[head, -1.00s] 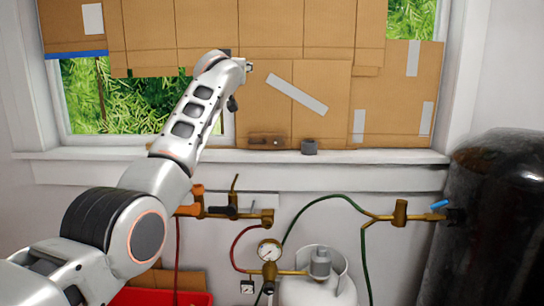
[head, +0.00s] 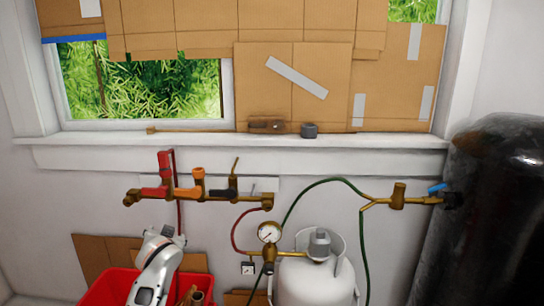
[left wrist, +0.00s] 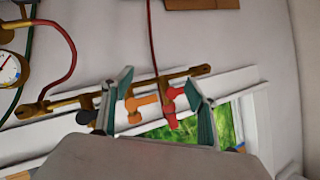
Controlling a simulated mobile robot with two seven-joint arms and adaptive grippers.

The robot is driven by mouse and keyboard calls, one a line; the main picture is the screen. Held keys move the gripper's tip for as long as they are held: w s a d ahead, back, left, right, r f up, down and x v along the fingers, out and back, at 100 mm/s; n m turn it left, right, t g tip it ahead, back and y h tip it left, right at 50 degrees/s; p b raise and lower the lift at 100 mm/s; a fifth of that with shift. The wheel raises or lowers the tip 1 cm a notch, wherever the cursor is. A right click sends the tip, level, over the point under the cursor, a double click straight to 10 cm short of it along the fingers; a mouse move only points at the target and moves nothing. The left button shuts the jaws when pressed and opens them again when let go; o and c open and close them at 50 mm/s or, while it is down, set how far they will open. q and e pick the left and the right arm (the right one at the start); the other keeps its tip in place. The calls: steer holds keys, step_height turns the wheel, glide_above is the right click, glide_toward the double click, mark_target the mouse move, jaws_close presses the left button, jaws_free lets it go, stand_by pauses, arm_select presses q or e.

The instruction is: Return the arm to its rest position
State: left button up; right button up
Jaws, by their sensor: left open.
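My left arm (head: 158,265) shows only as a white link at the lower left of the head view, in front of the red bin. Its gripper cannot be made out there. In the left wrist view my left gripper (left wrist: 158,82) is open, with its two teal-padded fingers apart and nothing held between them. Beyond the fingers, the brass valve manifold (left wrist: 120,94) shows with orange and red handles in the gap. That view looks upside down, with the window (left wrist: 225,125) low in it. My right gripper is in neither view.
The brass manifold (head: 212,195) is on the wall below the sill (head: 210,142). A red bin (head: 112,285) stands lower left. A white gas tank (head: 315,282) with a gauge (head: 269,232) and hoses is at lower centre; a dark cylinder (head: 490,220) stands right.

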arm_select(q)
steer(key=s+a+f+m+g, duration=0.1)
steer(key=s+a+f, duration=0.1)
steer(key=s+f, duration=0.65)
steer(key=s+a+f+m+g, duration=0.2)
steer(key=s+f, duration=0.3)
steer(key=s, duration=0.7)
steer(key=s+f+m+g, duration=0.2)
steer(key=s+m+g, duration=0.1)
steer(key=s, duration=2.2)
steer(key=w+d+f+n+t+h+b, duration=0.3)
steer(key=d+f+h+b, duration=0.6)
steer(key=d+f, duration=0.8)
arm_select(e)
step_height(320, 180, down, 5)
steer(key=b, duration=0.1)
arm_select(q)
steer(key=shift+t+y, duration=0.7)
steer(key=shift+s+a+r+p, duration=0.15)
steer(key=shift+r+p, duration=0.8)
steer(key=shift+p, duration=1.05)
steer(key=shift+s+a+r+p, duration=0.15)
steer(key=shift+r+p, duration=0.8)
steer(key=shift+p, duration=1.05)
steer(key=shift+s+a+r+p, duration=0.15)
steer(key=shift+r+p, duration=0.8)
steer(key=shift+p, duration=1.05)
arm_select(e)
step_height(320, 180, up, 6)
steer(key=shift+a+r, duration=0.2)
